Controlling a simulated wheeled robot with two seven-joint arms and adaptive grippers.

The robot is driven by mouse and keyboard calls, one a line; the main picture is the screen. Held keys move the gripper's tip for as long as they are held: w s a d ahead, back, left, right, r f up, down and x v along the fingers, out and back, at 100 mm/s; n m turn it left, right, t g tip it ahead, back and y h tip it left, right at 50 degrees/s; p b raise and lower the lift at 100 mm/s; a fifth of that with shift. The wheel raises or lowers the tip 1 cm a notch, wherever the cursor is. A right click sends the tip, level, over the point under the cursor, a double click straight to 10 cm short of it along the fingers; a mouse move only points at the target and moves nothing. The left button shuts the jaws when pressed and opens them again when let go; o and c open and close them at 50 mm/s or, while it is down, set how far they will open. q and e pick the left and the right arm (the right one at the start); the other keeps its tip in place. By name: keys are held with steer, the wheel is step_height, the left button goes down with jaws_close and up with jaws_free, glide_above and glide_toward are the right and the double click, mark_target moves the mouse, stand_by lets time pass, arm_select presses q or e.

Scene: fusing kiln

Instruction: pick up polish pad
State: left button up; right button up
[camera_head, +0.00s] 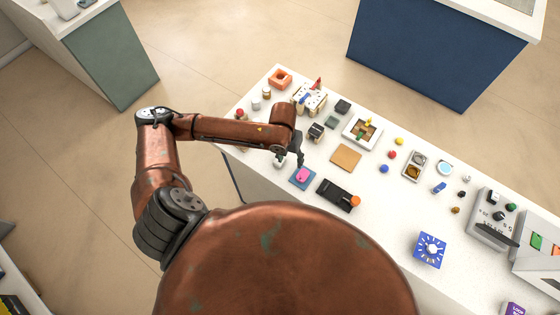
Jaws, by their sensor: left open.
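My left gripper (298,160) reaches over the white table from the left and hangs fingers down, small in the view. It is open. Just below its fingertips in the picture is a small blue square (296,183) with a pink round piece (302,175) on it; I cannot tell for sure whether this is the polish pad. A flat tan square (346,157) lies to the right, and a small dark green square (332,122) lies farther back. I cannot tell whether the fingertips touch anything. My right gripper is out of view.
A black block with an orange knob (338,195) lies close to the right of the blue square. A small jar (280,161) stands left of the gripper. A white tray (362,131) and several small coloured balls lie beyond. A blue dial card (430,250) is at the right.

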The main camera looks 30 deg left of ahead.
arm_select(q)
steer(key=a+m, duration=0.1)
steer(key=a+r, duration=0.1)
steer(key=a, duration=0.1)
steer(key=w+a+r+m+y, duration=0.1)
steer(key=a, duration=0.1)
steer(key=shift+w+a+r+m+g, duration=0.1)
steer(key=shift+a+m+g, duration=0.05)
steer(key=shift+m+g, duration=0.15)
steer(key=shift+a+f, duration=0.1)
steer(key=shift+f, duration=1.05)
steer(key=f, duration=0.2)
steer(key=f+p, duration=0.1)
steer(key=f, duration=0.1)
steer(key=shift+s+d+f, duration=0.1)
steer(key=shift+s+d, duration=0.15)
steer(key=shift+d, duration=0.05)
steer(key=shift+f, duration=0.6)
steer(key=shift+c, duration=0.4)
steer(key=c, duration=1)
steer(key=shift+r, duration=0.1)
